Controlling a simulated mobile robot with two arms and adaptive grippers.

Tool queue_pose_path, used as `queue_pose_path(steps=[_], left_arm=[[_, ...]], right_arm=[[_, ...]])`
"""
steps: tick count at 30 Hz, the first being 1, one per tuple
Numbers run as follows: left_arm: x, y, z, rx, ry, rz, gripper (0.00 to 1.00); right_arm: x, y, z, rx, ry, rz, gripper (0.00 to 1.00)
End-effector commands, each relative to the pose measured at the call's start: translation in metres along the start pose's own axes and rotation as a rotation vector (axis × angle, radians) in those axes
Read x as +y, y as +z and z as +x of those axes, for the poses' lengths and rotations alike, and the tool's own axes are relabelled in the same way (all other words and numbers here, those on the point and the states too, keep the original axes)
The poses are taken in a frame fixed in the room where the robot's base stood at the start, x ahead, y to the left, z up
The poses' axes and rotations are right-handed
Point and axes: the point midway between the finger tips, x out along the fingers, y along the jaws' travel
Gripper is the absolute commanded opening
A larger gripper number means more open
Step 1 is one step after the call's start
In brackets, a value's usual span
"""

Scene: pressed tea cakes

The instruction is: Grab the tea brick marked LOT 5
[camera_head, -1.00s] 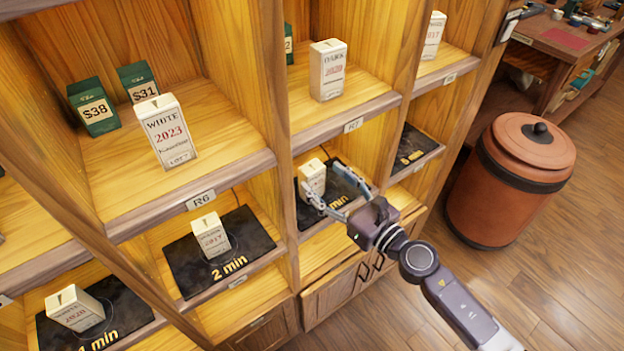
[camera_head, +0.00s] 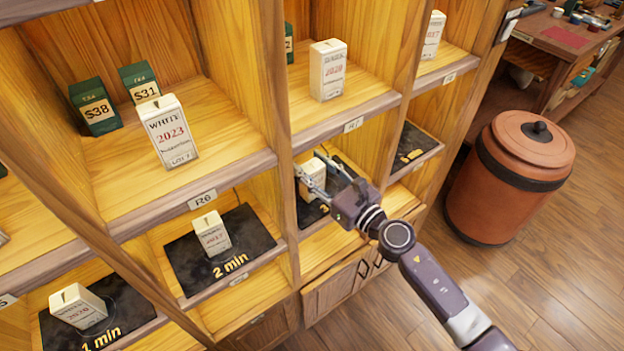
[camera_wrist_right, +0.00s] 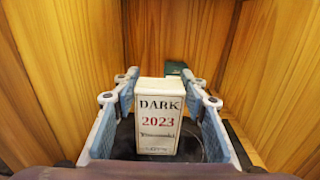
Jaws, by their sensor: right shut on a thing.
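A white tea brick (camera_head: 312,168) stands upright on the dark mat in the middle-right lower compartment. In the right wrist view the brick (camera_wrist_right: 158,125) reads DARK 2023, with small lines below too blurred to read, so I cannot tell its lot number. My right gripper (camera_head: 318,178) reaches into this compartment and is shut on the brick, one finger at each side. The dark mat (camera_head: 310,214) is partly hidden by the gripper. My left gripper is not in view.
Another brick (camera_head: 170,135) reads WHITE 2023, its lot digit unclear. More white bricks stand on the shelf above (camera_head: 328,70), the 2 min mat (camera_head: 211,233) and the 1 min mat (camera_head: 78,307). Wooden dividers flank my gripper. A lidded terracotta bin (camera_head: 505,195) stands right on open floor.

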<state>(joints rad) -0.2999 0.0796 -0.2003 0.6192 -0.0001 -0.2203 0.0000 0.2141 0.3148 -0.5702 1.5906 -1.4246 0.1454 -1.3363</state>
Motion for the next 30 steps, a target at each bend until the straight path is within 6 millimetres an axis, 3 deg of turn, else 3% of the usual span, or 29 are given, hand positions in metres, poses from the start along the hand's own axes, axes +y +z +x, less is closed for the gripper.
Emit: queue_pose_path(steps=[3,11,24,30], left_arm=[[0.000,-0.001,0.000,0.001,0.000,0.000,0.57],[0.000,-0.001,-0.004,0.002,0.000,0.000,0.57],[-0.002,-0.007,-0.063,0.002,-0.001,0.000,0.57],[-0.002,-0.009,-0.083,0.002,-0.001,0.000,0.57]], right_arm=[[0.000,0.001,0.000,-0.001,0.000,0.000,0.12],[0.000,0.005,0.000,-0.001,0.000,-0.001,0.12],[-0.001,0.072,0.000,-0.001,0.000,-0.002,0.12],[-0.001,0.094,0.000,-0.001,0.000,-0.002,0.12]])
